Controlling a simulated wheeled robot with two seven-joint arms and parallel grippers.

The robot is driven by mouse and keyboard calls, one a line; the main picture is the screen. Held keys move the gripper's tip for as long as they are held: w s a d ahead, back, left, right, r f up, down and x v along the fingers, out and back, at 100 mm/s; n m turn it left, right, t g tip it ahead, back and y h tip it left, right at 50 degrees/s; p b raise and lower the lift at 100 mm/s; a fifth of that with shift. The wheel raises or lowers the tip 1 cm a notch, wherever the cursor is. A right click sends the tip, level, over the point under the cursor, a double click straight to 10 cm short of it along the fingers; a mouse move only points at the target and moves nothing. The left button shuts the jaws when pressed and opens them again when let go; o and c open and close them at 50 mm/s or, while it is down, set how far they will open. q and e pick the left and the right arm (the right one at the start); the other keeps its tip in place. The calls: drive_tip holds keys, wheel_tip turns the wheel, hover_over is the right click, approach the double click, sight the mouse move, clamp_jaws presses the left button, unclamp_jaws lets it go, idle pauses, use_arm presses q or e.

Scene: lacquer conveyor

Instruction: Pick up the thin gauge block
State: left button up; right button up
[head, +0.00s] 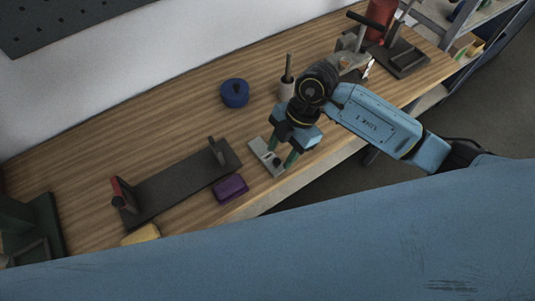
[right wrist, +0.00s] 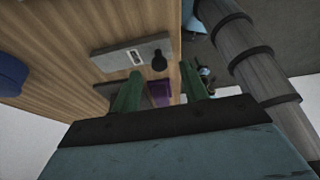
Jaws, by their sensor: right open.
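A flat grey block with a pale marked plate and a dark round knob (head: 267,153) lies at the table's front edge; it looks like the thin gauge block. It also shows in the right wrist view (right wrist: 112,58), beyond the fingertips. My right gripper (head: 284,153) is open, its green fingers pointing down over the block. In the right wrist view (right wrist: 161,70) the knob appears between the two fingertips, with nothing gripped. I cannot tell whether the fingers touch the block. My left gripper is not in view.
A purple block (head: 230,188) lies left of the grey block, beside a dark fixture (head: 180,187) with two uprights. A blue round object (head: 235,93) and a pale holder (head: 287,88) stand behind. A yellow piece (head: 141,234) is at front left. The wooden table (head: 130,135) is clear at the back left.

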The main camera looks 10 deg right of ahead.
drive_tip(key=shift+x, duration=1.15)
clamp_jaws()
drive_tip(key=shift+w+r, duration=0.1)
drive_tip(key=shift+r, duration=0.1)
